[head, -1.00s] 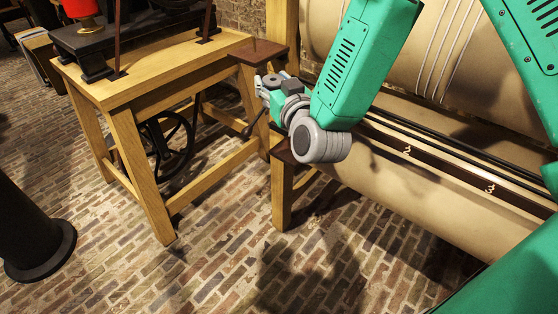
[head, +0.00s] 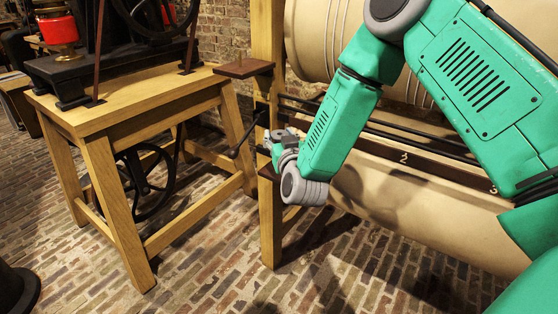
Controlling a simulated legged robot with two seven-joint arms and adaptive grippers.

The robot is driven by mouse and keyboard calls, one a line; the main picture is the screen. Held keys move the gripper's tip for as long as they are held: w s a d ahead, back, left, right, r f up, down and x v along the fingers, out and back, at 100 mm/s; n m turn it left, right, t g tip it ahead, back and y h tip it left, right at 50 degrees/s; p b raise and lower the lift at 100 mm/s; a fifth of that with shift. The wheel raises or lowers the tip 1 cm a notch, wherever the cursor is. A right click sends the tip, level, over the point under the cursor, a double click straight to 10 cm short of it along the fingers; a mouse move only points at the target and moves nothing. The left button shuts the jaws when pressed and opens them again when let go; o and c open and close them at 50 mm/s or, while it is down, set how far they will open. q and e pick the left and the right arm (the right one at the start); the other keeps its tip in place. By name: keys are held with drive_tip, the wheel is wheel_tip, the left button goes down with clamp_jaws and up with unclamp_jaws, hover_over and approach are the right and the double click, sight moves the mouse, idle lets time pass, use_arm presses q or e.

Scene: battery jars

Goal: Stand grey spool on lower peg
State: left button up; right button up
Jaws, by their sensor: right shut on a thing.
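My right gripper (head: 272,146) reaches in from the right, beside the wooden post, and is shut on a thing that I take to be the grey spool. The spool is too small and too covered by the gripper and wrist to make out clearly. The lower brown shelf (head: 267,173) on the post shows just under the gripper; its peg is hidden. The upper brown shelf (head: 244,69) is higher on the post, with a thin upright peg (head: 240,58) that stands bare. My left gripper is not in view.
A wooden table (head: 125,108) with a black machine (head: 105,72) and a red and brass jar (head: 58,30) stands at left. A black lever (head: 245,138) juts out near the gripper. Large beige cylinders (head: 420,205) lie behind my arm. The brick floor is open in front.

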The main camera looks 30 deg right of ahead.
drive_tip(key=shift+d+f, duration=0.35)
drive_tip(key=shift+f, duration=0.45)
drive_tip(key=f, duration=0.1)
drive_tip(key=f+b, duration=0.1)
drive_tip(key=f, duration=0.1)
drive_tip(key=shift+d+f, duration=0.25)
drive_tip(key=shift+d, duration=0.15)
drive_tip(key=shift+a+r, duration=0.1)
drive_tip(key=shift+a, duration=0.3)
drive_tip(key=o, duration=0.9)
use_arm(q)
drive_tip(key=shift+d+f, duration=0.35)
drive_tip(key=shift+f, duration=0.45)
use_arm(e)
drive_tip(key=shift+o, duration=0.4)
drive_tip(key=shift+d, duration=0.15)
drive_tip(key=shift+d, duration=0.1)
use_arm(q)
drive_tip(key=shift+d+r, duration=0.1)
